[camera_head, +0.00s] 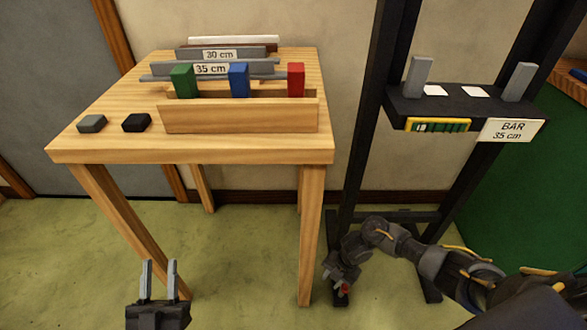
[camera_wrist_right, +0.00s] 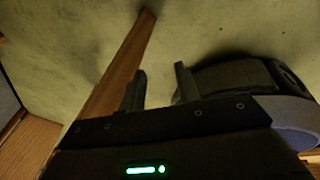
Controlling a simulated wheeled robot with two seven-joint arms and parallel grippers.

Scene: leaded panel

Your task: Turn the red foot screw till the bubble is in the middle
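The red foot screw (camera_head: 345,288) seems to be the small red piece at the front left foot of the black stand (camera_head: 400,105). A yellow spirit level (camera_head: 438,125) with a green vial sits on the stand's shelf front. A pale patch shows in the vial's left part, but the bubble is too small to tell surely. My right gripper is beside the red piece in the head view; its fingers (camera_wrist_right: 158,88) are open and empty in the right wrist view, where no screw shows.
A wooden table (camera_head: 95,110) stands left of the stand, its front right leg (camera_head: 311,240) near my right gripper. It carries a wooden rack (camera_head: 240,117), green, blue and red blocks, and labelled bars. The stand's label (camera_head: 512,130) reads BAR 35 cm.

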